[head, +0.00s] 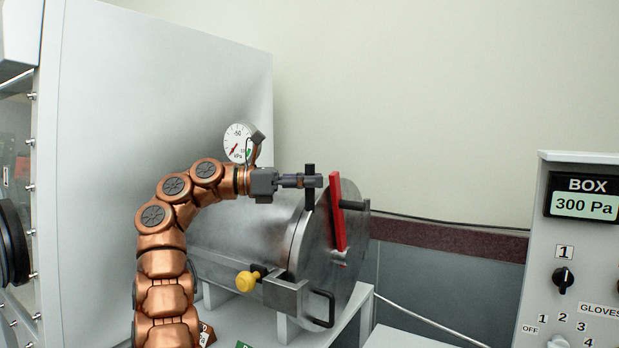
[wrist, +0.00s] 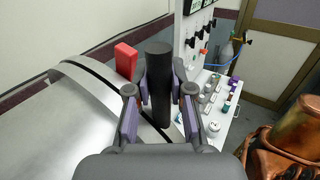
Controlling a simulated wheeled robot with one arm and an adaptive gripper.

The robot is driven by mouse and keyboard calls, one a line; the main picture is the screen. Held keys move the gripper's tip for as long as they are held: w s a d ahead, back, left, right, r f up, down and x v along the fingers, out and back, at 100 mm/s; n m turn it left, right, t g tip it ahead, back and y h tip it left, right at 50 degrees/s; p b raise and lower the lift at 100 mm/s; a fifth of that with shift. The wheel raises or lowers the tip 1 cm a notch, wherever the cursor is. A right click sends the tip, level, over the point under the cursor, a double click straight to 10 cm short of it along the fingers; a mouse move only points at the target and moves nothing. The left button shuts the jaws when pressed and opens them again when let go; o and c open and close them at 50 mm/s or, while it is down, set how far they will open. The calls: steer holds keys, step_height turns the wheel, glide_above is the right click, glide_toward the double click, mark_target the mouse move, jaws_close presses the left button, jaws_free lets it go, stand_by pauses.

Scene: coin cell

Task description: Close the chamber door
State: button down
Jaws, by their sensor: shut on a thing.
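The metal chamber (head: 250,225) lies on its side, with its round door (head: 345,235) at the right end in the head view. A dark line runs between the chamber body and the door rim (wrist: 80,68) in the wrist view; I cannot tell whether the door is fully seated. A red bar (head: 337,212) crosses the door front, and its red end also shows in the wrist view (wrist: 126,61). My gripper (head: 312,182) is shut on an upright black handle (head: 309,200) at the door's edge. In the wrist view, the handle (wrist: 159,85) stands between the two fingers.
A pressure gauge (head: 240,143) stands behind my arm. A control panel (head: 575,250) reading 300 Pa is at right. Open air lies between door and panel.

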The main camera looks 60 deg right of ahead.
steer(key=shift+w, duration=0.35)
steer(key=c, duration=1.5)
jaws_free()
steer(key=shift+o, duration=1.1)
steer(key=shift+w, duration=0.2)
steer(key=shift+o, duration=1.3)
steer(key=shift+s, duration=0.1)
steer(key=shift+s, duration=0.15)
